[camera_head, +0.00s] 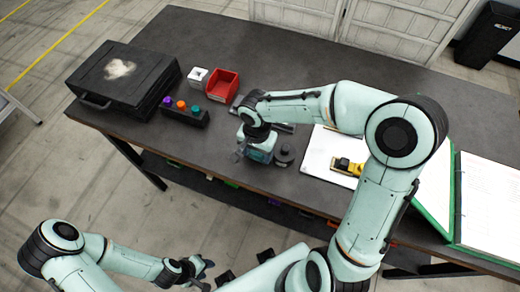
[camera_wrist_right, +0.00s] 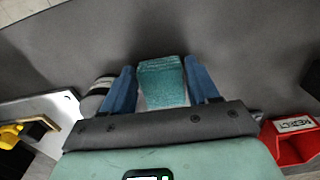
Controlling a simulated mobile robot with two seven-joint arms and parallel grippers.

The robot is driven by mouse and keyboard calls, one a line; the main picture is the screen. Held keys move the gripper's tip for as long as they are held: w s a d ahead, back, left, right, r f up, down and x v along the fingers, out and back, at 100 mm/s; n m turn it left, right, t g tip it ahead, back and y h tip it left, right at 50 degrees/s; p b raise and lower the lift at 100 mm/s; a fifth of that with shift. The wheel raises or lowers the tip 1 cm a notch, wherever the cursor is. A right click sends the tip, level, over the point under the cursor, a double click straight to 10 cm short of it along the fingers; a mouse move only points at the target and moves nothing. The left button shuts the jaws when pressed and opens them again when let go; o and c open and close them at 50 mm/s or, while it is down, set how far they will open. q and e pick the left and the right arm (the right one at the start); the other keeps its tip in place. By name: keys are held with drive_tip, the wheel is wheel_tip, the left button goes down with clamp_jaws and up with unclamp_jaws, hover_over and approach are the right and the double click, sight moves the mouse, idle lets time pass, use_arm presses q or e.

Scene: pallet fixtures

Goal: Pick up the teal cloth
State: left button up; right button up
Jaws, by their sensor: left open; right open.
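The teal cloth (camera_wrist_right: 163,82) shows in the right wrist view as a small, textured folded piece on the dark table. My right gripper (camera_wrist_right: 160,68) is open, with one blue finger on each side of the cloth and narrow gaps showing. I cannot tell how far its fingertips are above the table. In the head view my right gripper (camera_head: 257,151) points down at the middle of the table and largely hides the cloth. My left gripper (camera_head: 201,272) is open and empty, low in the head view, off the table's front side.
A red bin (camera_head: 222,86), a white box (camera_head: 198,77) and a black holder with coloured pieces (camera_head: 184,114) stand left of my right gripper. A dark spool (camera_head: 284,154) is close on its right. A black case (camera_head: 122,76) and a yellow tool (camera_head: 346,166) lie further off.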

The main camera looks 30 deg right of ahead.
sight(257, 154)
drive_tip(key=c, duration=0.7)
drive_tip(key=shift+r, duration=0.15)
use_arm(q)
drive_tip(key=w+r+p, duration=0.2)
drive_tip(key=r, duration=0.1)
drive_tip(key=shift+w, duration=0.4)
use_arm(e)
wheel_tip(257, 154, up, 20)
drive_tip(key=shift+f, duration=0.1)
drive_tip(key=o, duration=0.5)
drive_tip(key=c, duration=0.4)
drive_tip(key=shift+f, duration=0.1)
